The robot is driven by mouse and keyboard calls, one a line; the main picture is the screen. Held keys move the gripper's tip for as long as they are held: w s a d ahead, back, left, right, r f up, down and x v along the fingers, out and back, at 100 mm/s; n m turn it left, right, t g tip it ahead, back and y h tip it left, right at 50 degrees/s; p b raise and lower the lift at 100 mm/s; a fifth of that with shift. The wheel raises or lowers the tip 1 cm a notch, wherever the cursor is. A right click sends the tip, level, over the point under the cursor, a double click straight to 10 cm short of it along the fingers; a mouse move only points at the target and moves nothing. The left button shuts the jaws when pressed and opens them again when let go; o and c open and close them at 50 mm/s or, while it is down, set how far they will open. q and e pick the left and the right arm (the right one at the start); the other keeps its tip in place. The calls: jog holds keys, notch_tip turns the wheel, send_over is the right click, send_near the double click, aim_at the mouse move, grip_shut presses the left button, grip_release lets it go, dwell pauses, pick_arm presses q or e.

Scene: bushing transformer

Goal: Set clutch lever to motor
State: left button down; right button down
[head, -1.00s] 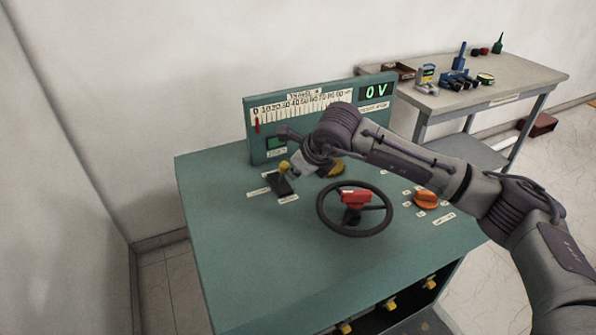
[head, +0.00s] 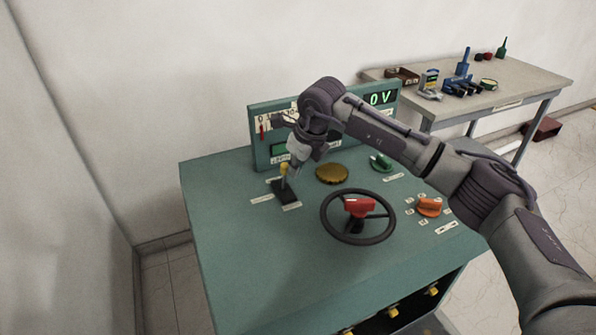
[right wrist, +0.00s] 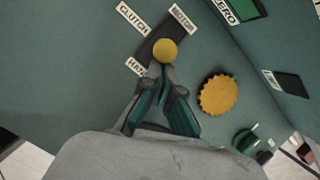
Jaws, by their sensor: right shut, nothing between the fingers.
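The clutch lever, with a yellow ball knob (head: 284,168), stands on a black slotted plate (head: 284,191) on the teal console. The right wrist view shows the knob (right wrist: 165,50) over the plate, between the MOTOR label (right wrist: 183,19) and the partly hidden HAND label (right wrist: 135,67). The CLUTCH label (right wrist: 133,20) is at the upper left. My right gripper (head: 291,178) is shut and empty beside the lever. In the right wrist view its fingertips (right wrist: 163,76) are just below the knob; I cannot tell whether they touch. My left gripper is not in view.
A yellow disc (head: 332,173), a green knob (head: 381,162), a black handwheel (head: 345,240) and an orange knob (head: 429,207) are on the console top. An upright scale panel (head: 258,115) stands behind the lever. A table (head: 520,88) with tools stands at the back right.

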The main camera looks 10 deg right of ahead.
jog(key=w+a+r+b, duration=0.1)
jog(key=w+b, duration=0.1)
jog(key=w, duration=0.4)
dwell(0.3)
jog(key=shift+a, duration=0.1)
dwell(0.4)
jog(key=shift+r, duration=0.1)
